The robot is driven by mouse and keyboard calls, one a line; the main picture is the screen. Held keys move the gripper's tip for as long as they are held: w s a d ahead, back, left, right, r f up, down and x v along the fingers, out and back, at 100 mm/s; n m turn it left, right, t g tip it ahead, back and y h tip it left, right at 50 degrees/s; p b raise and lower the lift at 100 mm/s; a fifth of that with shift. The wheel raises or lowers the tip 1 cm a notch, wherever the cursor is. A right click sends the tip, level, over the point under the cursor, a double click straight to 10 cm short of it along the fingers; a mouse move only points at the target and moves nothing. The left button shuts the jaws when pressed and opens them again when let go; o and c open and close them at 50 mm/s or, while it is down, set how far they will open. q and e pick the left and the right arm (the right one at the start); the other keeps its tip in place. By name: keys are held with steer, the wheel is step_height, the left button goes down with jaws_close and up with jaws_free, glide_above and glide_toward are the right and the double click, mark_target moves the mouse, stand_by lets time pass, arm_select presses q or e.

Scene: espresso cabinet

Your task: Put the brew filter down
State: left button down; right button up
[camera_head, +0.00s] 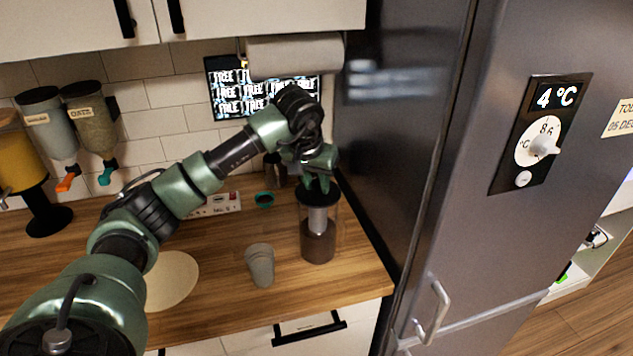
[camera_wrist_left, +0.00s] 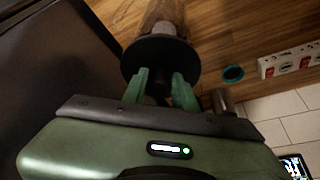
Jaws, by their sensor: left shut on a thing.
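The brew filter has a black round top (camera_head: 318,196) and a pale grey cylinder below it. It is upright at a clear jar (camera_head: 318,244) with dark brown contents, on the counter near the fridge. The grey part appears to be inside the jar; whether the black top rests on the rim is unclear. My left gripper (camera_head: 318,184) comes down from above and is shut on the top of the filter. In the left wrist view its two green fingers (camera_wrist_left: 161,85) close on a small knob over the black disc (camera_wrist_left: 152,50). My right gripper is out of view.
A grey cup (camera_head: 261,265) stands left of the jar, with a round pale mat (camera_head: 172,280) further left. A small teal-rimmed item (camera_head: 264,200) and a socket strip (camera_head: 215,204) are behind. The fridge (camera_head: 400,130) closes off the right side. The front counter (camera_head: 225,318) is clear.

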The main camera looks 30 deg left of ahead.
arm_select(q)
steer(key=shift+f, duration=0.45)
steer(key=shift+w, duration=0.1)
steer(key=shift+f, duration=0.1)
steer(key=shift+f, duration=0.15)
steer(key=shift+f+b, duration=0.4)
steer(key=shift+b, duration=0.1)
steer(key=c, duration=1.1)
jaws_free()
steer(key=shift+r, duration=0.1)
